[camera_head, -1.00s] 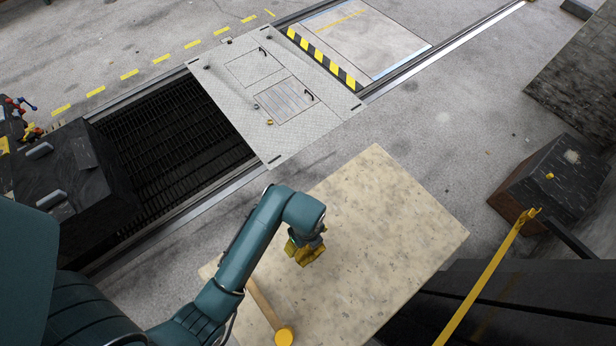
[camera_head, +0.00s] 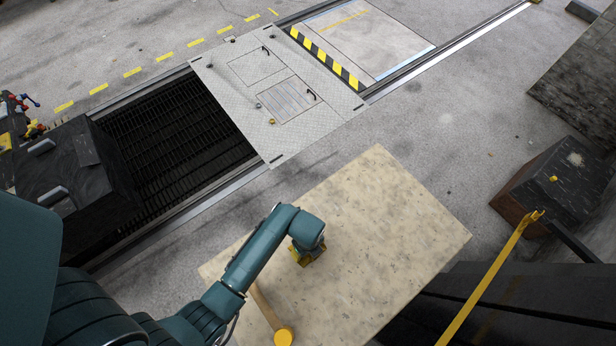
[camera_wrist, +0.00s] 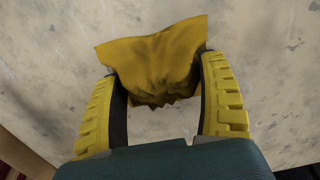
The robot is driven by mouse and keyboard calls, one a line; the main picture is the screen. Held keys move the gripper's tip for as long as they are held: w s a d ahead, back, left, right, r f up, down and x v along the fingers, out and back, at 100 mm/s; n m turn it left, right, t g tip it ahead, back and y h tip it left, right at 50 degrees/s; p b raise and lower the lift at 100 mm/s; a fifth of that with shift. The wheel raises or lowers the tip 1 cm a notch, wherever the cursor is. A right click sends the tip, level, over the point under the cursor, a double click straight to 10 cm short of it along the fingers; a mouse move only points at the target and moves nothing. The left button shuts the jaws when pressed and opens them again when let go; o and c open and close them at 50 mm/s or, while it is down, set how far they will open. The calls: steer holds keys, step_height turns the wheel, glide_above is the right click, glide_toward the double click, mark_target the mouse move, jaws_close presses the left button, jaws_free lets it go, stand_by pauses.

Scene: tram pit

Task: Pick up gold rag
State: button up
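The gold rag (camera_wrist: 155,65) lies crumpled on the beige speckled table in the wrist view. Its far edge is spread out and its near part is bunched. My gripper (camera_wrist: 160,70) has its two yellow fingers wide apart, one on each side of the rag. I cannot tell whether they touch the cloth. In the head view my gripper (camera_head: 307,256) points down over the table's left part, mostly hidden under my wrist. The rag cannot be told apart from the yellow fingers there.
The table (camera_head: 390,220) is clear to the right of my gripper. A wooden-handled tool with a round yellow end (camera_head: 284,337) lies at its near left. A yellow rail (camera_head: 490,280) stands to the right. A dark grated pit (camera_head: 180,130) is beyond at the left.

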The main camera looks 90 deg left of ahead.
steer(key=c, duration=0.8)
step_height(320, 180, up, 10)
steer(key=shift+r+p, duration=0.1)
steer(key=shift+p, duration=0.3)
steer(key=o, duration=0.4)
steer(key=shift+c, duration=1.4)
